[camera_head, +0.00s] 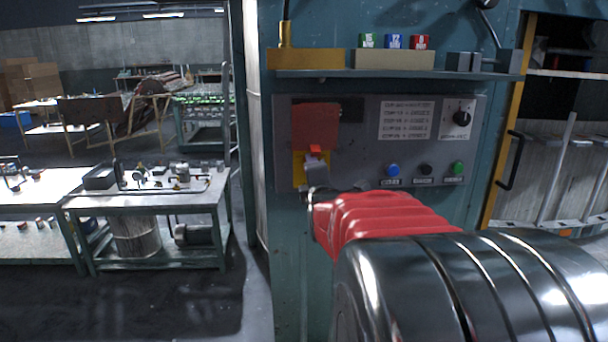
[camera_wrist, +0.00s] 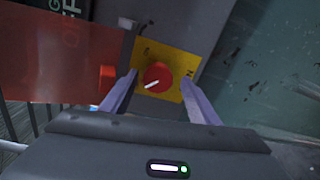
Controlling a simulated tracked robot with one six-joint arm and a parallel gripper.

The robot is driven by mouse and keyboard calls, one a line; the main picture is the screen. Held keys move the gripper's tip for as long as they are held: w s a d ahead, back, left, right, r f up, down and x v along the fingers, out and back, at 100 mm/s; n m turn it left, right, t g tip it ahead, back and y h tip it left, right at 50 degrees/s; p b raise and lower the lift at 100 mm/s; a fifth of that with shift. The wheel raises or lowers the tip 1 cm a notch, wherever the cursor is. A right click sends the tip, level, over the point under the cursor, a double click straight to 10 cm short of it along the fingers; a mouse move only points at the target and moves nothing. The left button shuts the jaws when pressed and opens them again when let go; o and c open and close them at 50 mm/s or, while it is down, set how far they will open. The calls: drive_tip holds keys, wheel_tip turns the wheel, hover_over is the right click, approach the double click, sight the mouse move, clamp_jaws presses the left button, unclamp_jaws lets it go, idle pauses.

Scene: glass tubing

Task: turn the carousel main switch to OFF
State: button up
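The main switch is a round red knob (camera_wrist: 158,77) with a white pointer line, on a yellow plate (camera_wrist: 180,60) with dark lettering too small to read surely. In the wrist view the pointer line runs slantwise, lower left to upper right. My gripper (camera_wrist: 159,82) is open, one finger on each side of the knob; I cannot tell whether they touch it. In the head view my gripper (camera_head: 317,186) is at the yellow plate (camera_head: 298,165) and hides the knob. A red flap (camera_head: 316,122) is raised above the plate; it also shows in the wrist view (camera_wrist: 50,75).
The grey panel (camera_head: 360,155) also carries a black rotary selector (camera_head: 461,118), a blue button (camera_head: 393,169), a black button (camera_head: 426,169) and a green button (camera_head: 457,168). A shelf (camera_head: 400,75) juts out above. The red flap stands close beside my fingers.

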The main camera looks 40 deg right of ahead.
drive_tip(key=shift+r, duration=0.2)
idle(0.4)
drive_tip(key=shift+m, duration=0.4)
